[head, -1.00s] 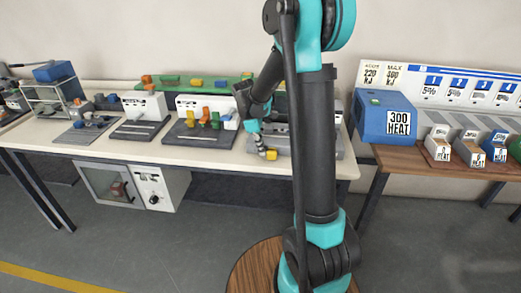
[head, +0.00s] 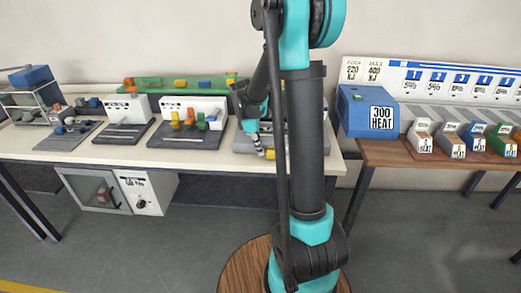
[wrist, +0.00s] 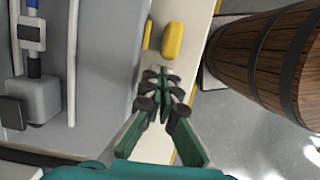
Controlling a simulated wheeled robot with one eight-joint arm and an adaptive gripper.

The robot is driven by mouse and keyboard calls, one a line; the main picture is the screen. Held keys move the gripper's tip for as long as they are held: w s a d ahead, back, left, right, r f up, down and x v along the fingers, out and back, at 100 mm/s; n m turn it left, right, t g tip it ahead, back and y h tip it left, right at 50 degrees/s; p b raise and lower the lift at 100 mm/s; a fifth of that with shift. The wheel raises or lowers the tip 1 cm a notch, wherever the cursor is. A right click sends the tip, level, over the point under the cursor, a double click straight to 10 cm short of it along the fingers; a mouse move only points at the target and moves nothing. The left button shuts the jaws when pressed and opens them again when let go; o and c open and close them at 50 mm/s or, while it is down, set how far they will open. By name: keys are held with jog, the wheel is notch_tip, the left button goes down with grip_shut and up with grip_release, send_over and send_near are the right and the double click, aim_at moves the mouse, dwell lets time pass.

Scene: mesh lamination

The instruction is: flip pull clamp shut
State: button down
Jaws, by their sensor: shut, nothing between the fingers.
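My gripper (head: 257,143) is shut and empty, low over the front edge of the bench at the grey fixture (head: 310,143). In the wrist view its fingertips (wrist: 158,78) are together, just short of a yellow block-like piece (wrist: 173,40). A thinner yellow piece (wrist: 147,35) lies beside it. The yellow piece also shows in the head view (head: 270,154), by the fingertips; contact cannot be told. The wrist view shows a metal part with a blue end (wrist: 32,35) on the fixture. Which part is the pull clamp, and how far it is closed, is unclear. My arm hides part of the fixture.
Other fixtures (head: 187,126) stand left along the bench (head: 80,150). A blue heat box (head: 366,111) and several small boxes stand on the wooden table at right. A wooden barrel-like form (wrist: 265,55) fills the wrist view's upper right.

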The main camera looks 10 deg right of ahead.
jog(key=a, duration=0.1)
jog(key=w+a, duration=0.1)
jog(key=a, duration=0.1)
jog(key=shift+a+r, duration=0.1)
jog(key=shift+a, duration=0.05)
jog(key=v, duration=0.9)
jog(key=shift+r, duration=0.4)
jog(key=s+d+f+m+t+y, duration=0.1)
jog(key=s+f+m, duration=0.4)
jog(key=s, duration=0.6)
jog(key=s+d+f+m+t+y, duration=0.1)
jog(key=s+f+m+t, duration=0.3)
jog(key=s+m, duration=0.5)
notch_tip(320, 180, down, 3)
jog(key=shift+s+d+r+y, duration=0.2)
jog(key=shift+s+d+y, duration=0.15)
jog(key=shift+s, duration=0.75)
